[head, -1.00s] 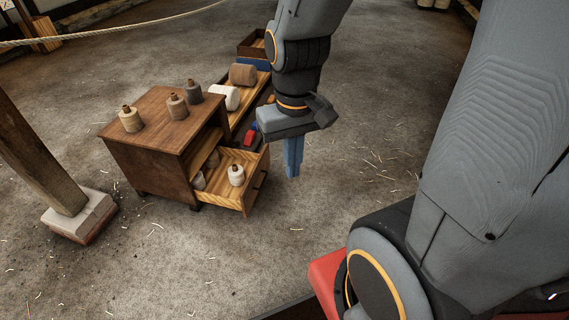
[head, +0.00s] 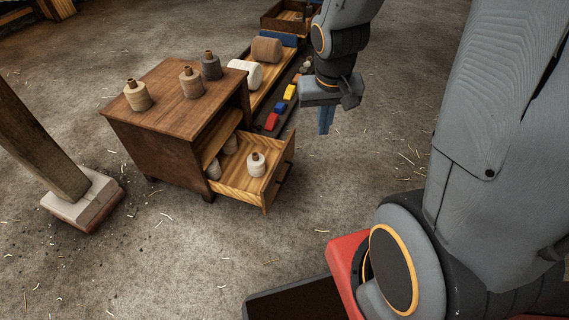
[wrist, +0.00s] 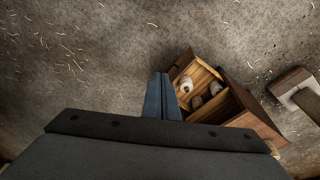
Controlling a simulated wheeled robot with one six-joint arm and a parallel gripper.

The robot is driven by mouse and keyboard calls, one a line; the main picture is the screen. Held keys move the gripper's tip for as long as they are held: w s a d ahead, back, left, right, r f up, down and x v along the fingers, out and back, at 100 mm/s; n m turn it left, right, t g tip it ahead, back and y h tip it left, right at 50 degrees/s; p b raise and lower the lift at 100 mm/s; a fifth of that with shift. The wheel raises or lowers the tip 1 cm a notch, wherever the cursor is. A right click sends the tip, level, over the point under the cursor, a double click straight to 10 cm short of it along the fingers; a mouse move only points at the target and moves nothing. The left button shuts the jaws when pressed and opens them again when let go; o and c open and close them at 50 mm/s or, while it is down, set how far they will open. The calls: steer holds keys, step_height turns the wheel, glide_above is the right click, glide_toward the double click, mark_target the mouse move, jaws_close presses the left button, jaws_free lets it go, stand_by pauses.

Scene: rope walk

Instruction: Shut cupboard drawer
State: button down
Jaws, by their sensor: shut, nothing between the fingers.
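The brown wooden cupboard (head: 152,148) stands on the floor left of centre in the head view. Its drawer (head: 236,179) is pulled well out to the right, with a dark handle on its front. A cream bobbin (head: 256,164) and grey ones (head: 213,169) stand in or behind the drawer. My gripper (head: 325,121) points down, shut and empty, to the right of the drawer front and apart from it in the head view. In the wrist view the blue fingers (wrist: 161,98) are together beside the open drawer (wrist: 190,72).
Several bobbins (head: 137,95) stand on the cupboard top. Behind it lies a long tray (head: 258,95) with rolls and coloured blocks. A wooden post on a stone foot (head: 86,200) stands at left. Floor right of the drawer is clear.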

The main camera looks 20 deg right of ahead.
steer(key=w+d+f+m+t+b, duration=0.1)
steer(key=w+d+f+b, duration=0.1)
steer(key=w+f+b, duration=0.65)
steer(key=w+d+f+m+t+b, duration=0.15)
steer(key=w+f+b, duration=0.35)
steer(key=f, duration=0.7)
steer(key=m+t+y+b, duration=0.2)
steer(key=t+y+b, duration=0.1)
steer(key=b, duration=1.6)
glide_toward(282, 159)
steer(key=shift+n+g, duration=0.25)
steer(key=shift+x, duration=2.2)
steer(key=shift+w+r, duration=0.1)
steer(key=shift+w, duration=0.1)
